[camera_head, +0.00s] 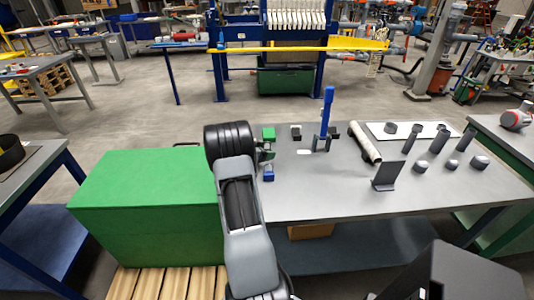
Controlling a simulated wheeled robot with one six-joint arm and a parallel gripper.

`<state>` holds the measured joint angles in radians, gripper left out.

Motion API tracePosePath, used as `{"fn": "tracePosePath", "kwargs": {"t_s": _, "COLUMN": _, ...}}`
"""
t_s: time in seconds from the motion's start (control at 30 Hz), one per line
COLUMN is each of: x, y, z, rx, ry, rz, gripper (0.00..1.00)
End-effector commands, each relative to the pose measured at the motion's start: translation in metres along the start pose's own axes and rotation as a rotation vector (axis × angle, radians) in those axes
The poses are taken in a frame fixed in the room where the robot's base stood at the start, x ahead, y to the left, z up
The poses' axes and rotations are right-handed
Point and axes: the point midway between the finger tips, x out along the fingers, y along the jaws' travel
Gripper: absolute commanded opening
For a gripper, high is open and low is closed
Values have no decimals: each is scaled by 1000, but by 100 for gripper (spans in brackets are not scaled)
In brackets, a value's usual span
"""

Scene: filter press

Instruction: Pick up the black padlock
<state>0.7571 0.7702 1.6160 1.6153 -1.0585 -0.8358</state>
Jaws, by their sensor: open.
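A small dark item, which looks like the black padlock (296,132), sits near the far left part of the grey table. It is too small to make out its shackle. My gripper (267,152) is mostly hidden behind my own arm, at the table's left edge. It is open, to the left of the dark item and nearer to me, with a gap between them. A green block-like item (268,133) lies just beyond my gripper, and a small blue item (268,174) lies just on the near side.
The grey table (310,195) has clear room at its near left. A blue upright handle (327,110) stands right of the dark item, beside another black piece (335,132). A pale roll (364,142) and several grey parts fill the right. A green cabinet (140,190) stands left.

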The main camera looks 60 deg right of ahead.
Motion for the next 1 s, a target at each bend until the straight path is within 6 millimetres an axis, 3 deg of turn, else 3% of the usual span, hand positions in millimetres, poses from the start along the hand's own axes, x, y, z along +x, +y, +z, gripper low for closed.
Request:
{"fn": "tracePosePath", "kwargs": {"t_s": 0.13, "x": 16, "y": 0, "z": 0, "rx": 0, "ry": 1, "rz": 1, "gripper": 74}}
{"fn": "tracePosePath", "kwargs": {"t_s": 0.37, "x": 17, "y": 0, "z": 0, "rx": 0, "ry": 1, "rz": -1, "gripper": 72}}
{"fn": "tracePosePath", "kwargs": {"t_s": 1.0, "x": 16, "y": 0, "z": 0, "rx": 0, "ry": 1, "rz": -1, "gripper": 11}}
